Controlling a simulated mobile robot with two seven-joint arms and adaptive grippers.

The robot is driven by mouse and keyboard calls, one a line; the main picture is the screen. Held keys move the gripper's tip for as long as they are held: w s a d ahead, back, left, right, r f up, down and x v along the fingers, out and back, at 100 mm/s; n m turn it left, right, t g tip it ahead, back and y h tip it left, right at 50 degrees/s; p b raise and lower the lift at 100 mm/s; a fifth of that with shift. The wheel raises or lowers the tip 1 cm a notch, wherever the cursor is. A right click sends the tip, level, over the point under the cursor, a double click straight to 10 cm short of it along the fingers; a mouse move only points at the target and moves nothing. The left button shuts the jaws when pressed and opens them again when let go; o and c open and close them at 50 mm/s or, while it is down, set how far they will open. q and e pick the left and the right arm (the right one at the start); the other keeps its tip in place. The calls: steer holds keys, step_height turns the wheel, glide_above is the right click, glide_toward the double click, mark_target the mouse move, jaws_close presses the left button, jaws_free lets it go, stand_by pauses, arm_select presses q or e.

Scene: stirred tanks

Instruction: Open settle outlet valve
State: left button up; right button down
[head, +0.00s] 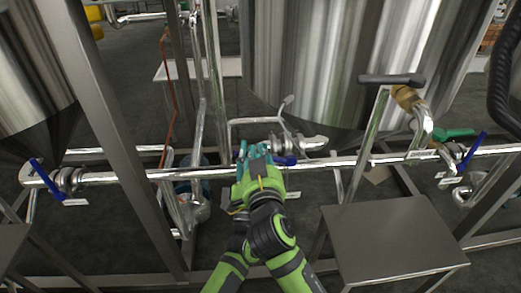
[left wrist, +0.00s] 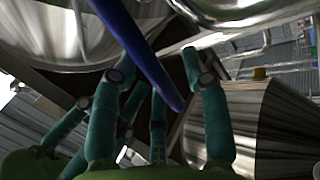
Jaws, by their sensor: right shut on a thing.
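A valve with a blue lever handle (head: 285,160) sits at the middle of the long horizontal pipe below the big tank. The visible piece of the handle lies roughly along the pipe. My right gripper (head: 256,152) is at this handle, its teal fingers shut on it and covering much of it. In the left wrist view the blue handle (left wrist: 142,55) runs close before the fingers. My left gripper (left wrist: 160,85) has its fingers spread apart beside the handle; in the head view it is mostly hidden beneath the right hand. Labels are unreadable.
Other blue handles stand at the left (head: 46,179) and right (head: 474,149) of the pipe (head: 215,172). A steel platform (head: 395,240) is at lower right. A slanted frame post (head: 110,130) stands left of my arms. A large tank (head: 350,60) is behind.

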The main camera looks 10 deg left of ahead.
arm_select(q)
steer(key=shift+s+d+r, duration=0.15)
steer(key=shift+s, duration=0.05)
arm_select(e)
steer(key=shift+f, duration=0.2)
